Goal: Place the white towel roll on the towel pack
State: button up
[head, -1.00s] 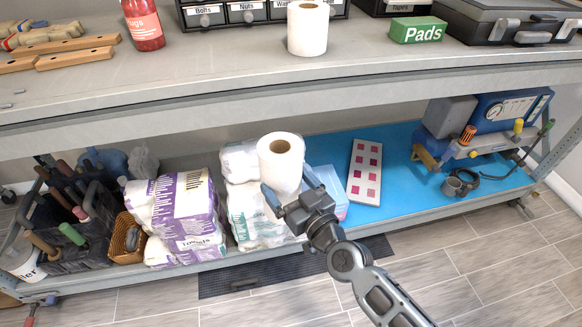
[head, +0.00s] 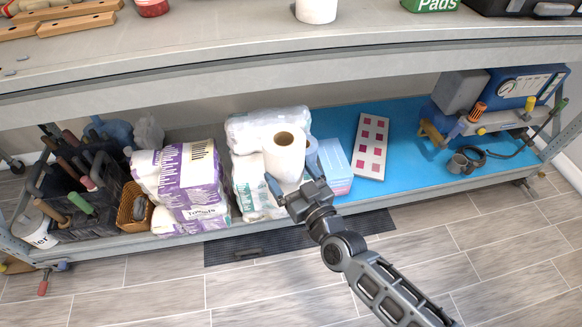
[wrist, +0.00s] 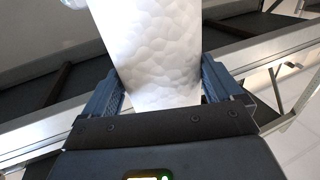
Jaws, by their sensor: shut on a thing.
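The white towel roll (head: 284,155) is upright in my gripper (head: 291,172), which is shut on its sides. In the wrist view the roll's white quilted side (wrist: 155,55) fills the gap between the two blue fingers (wrist: 163,92). In the head view the roll covers part of a white plastic-wrapped pack (head: 252,188) on the lower shelf; whether it touches that pack I cannot tell. A purple and white pack lettered "Towels" (head: 183,178) stands left of it on the same shelf.
Another white roll (head: 316,10) stands on the upper shelf (head: 230,60), whose front edge runs above my gripper. A light blue pack (head: 333,168) and a spotted white card (head: 371,147) lie to the right. A dark caddy of tools (head: 75,200) stands at the far left.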

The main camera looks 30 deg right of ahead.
aim_at(161, 217)
jog(key=i+j+z, duration=0.1)
jog(key=j, duration=0.6)
jog(key=i+j+z, duration=0.15)
jog(key=j, duration=0.55)
jog(key=i+j+z, duration=0.1)
jog(key=i+j, duration=0.15)
jog(key=j, duration=0.45)
jog(key=i+j+z, duration=0.15)
jog(key=j, duration=0.6)
jog(key=j+z, duration=0.1)
jog(key=j, duration=0.6)
